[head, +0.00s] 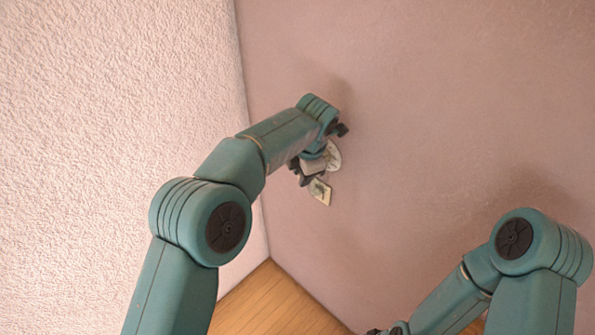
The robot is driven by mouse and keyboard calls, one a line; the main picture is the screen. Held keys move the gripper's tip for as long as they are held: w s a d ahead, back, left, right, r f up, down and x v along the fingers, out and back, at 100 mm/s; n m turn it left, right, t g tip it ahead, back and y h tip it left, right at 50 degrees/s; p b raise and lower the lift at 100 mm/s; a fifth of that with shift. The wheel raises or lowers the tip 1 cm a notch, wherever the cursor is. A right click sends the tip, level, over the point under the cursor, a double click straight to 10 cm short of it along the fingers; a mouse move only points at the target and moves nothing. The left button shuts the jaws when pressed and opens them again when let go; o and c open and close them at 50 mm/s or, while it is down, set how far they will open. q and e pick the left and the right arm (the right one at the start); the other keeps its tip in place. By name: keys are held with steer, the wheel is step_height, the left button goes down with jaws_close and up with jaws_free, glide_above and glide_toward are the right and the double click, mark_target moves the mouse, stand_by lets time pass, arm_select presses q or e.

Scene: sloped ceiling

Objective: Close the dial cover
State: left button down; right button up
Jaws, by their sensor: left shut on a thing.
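A pale round dial-like disc (334,156) is on the pinkish wall, partly hidden behind my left wrist. Just below it is a small cream plate (323,194) with a greyish part on it. One of these pieces seems to be the dial cover, but I cannot tell its outline or how far open it is. My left gripper (314,180) is at these pieces, with its dark fingers shut on a small part, which looks like the dial cover. The fingers hide the contact. My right gripper (385,331) is low at the bottom edge, mostly cut off.
The pinkish wall (450,110) is bare to the right of the dial. A rough whitish sloped surface (110,90) meets it at the left. Wooden floor (270,300) shows at the bottom. My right arm is well away from the dial.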

stand_by(0.5)
arm_select(q)
steer(key=c, duration=0.9)
jaws_free()
steer(key=shift+r, duration=0.4)
steer(key=p+v, duration=0.1)
steer(key=v, duration=1.4)
steer(key=shift+s+r, duration=0.2)
steer(key=shift+r, duration=0.05)
steer(key=shift+d, duration=0.15)
steer(key=shift+c, duration=0.3)
